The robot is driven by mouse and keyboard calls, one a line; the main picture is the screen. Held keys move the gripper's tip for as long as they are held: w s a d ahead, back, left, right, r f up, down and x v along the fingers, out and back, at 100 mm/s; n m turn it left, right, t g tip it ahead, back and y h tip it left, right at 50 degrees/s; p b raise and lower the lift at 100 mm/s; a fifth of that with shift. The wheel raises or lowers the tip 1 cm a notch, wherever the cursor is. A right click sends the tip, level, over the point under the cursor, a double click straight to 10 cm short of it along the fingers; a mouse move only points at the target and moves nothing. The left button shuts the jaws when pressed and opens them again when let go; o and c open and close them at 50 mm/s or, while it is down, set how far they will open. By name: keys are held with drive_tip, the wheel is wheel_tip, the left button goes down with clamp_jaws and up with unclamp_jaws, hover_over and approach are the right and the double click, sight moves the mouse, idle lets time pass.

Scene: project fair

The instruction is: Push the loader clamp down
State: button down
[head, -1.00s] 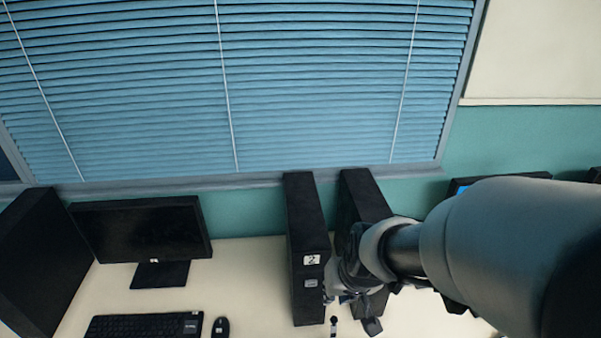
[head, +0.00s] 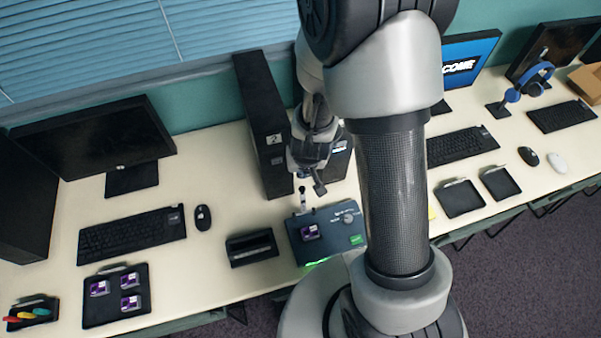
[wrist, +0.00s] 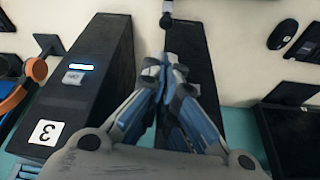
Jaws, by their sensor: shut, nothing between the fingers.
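The loader (head: 342,238) is a dark blue-grey box on the desk in the head view, with a purple-labelled piece on top and a green glow at its front edge. Its clamp lever (head: 303,200) stands raised at the back left, with a dark knob on top. My gripper (head: 308,180) is just above and behind the knob, pointing down. In the wrist view, my gripper (wrist: 166,75) is shut and empty, and the clamp's knob (wrist: 168,19) shows beyond the fingertips. I cannot tell whether they touch.
Black computer towers (head: 263,125) stand close behind and beside my gripper. A black tray (head: 252,248) lies left of the loader. Another tray (head: 143,303) holds purple-labelled pieces. A mouse (head: 203,217) and keyboard (head: 132,236) lie further left. Bare desk lies between the mouse and the towers.

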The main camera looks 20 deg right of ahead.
drive_tip(key=b+x, duration=0.4)
drive_tip(key=x, duration=0.6)
idle(0.3)
